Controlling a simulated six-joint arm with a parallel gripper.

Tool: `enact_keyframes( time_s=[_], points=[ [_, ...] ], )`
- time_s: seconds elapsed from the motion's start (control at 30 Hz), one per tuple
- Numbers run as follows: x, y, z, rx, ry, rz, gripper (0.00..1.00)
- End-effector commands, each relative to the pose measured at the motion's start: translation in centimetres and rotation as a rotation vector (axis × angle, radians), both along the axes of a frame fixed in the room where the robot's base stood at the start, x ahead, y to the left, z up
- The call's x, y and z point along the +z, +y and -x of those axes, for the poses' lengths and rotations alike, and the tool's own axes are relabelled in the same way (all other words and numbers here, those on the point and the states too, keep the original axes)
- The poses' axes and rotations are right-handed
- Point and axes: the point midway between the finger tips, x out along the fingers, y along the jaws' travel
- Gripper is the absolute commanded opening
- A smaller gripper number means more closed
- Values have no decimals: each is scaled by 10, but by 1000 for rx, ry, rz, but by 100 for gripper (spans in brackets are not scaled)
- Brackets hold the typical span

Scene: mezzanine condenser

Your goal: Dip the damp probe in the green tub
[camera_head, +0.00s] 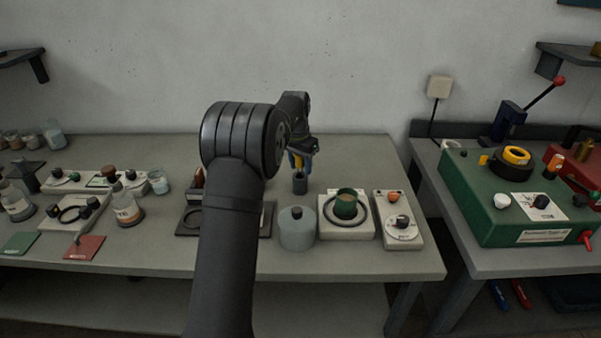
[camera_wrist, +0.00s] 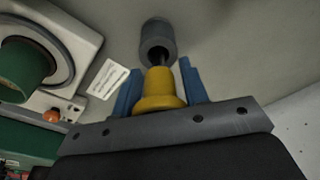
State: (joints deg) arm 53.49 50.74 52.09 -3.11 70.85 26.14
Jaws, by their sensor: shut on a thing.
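My gripper (camera_wrist: 158,88) has two blue fingers and is shut on the yellow handle of a probe (camera_wrist: 160,86). The probe's shaft runs into or in front of a dark grey cylinder (camera_wrist: 157,40); I cannot tell how deep it reaches. In the head view my gripper (camera_head: 300,161) is above the dark cylinder (camera_head: 300,184) at the back of the table. The green tub (camera_head: 345,205) stands on a white base with a dark ring, to the right and nearer the front. The tub also shows at the left of the wrist view (camera_wrist: 24,60).
A grey lidded pot (camera_head: 297,232) stands left of the tub, and a white box with dials (camera_head: 400,232) right of it. Bottles and small apparatus fill the table's left. A green machine (camera_head: 505,205) is on the right bench. The table behind the tub is clear.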

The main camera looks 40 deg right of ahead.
Motion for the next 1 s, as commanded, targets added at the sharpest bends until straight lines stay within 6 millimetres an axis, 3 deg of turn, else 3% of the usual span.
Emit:
enact_keyframes(
  time_s=[0.1,0.27,0.37,0.47,0.7,0.8,1.0],
  points=[
    [27,-1,0,0,-3,4,16],
    [52,0,1,-1,0,1,16],
    [65,-3,13,-3,0,0,16],
    [77,-6,41,-6,0,0,16],
    [102,-6,131,-7,1,0,16],
    [108,-2,160,-5,1,0,16],
    [112,3,187,-1,2,1,16]
  ],
)
